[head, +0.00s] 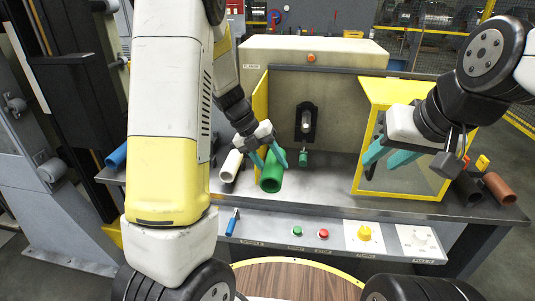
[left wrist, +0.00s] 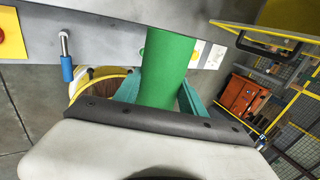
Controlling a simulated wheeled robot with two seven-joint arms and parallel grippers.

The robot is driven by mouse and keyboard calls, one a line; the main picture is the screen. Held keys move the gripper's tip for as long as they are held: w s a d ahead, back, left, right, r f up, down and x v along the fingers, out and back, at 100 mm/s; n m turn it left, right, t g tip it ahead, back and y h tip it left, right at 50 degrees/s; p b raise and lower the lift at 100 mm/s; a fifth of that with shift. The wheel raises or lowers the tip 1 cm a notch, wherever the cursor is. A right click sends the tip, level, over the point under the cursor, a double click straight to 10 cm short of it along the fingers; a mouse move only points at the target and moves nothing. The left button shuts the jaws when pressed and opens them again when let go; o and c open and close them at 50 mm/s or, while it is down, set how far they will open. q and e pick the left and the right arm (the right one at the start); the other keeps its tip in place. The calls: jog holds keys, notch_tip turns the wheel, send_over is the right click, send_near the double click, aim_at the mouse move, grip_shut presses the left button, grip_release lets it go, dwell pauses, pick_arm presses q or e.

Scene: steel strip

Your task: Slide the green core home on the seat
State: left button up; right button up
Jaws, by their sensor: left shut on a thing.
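The green core (head: 271,174) is a hollow tube, tilted with its open end toward me, above the bench in front of the machine. My left gripper (head: 276,157) is shut on it, with teal fingers on either side. The core (left wrist: 168,62) runs between the fingers in the left wrist view. A dark bracket with a pale round spindle (head: 305,122) is on the machine's back wall, behind and right of the core. It may be the seat; I cannot tell for sure. My right gripper (head: 388,157) has its fingers apart and empty, in front of the yellow-framed panel.
A white tube (head: 231,166) and a blue tube (head: 117,156) lie left of the core. A small green part (head: 303,158) stands below the spindle. The yellow-framed guard (head: 402,182) is at right. Buttons (head: 323,233) line the front panel.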

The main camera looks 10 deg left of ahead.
pick_arm(q)
jog(key=d, duration=0.9)
jog(key=w, duration=1)
jog(key=shift+a, duration=0.1)
dwell(0.7)
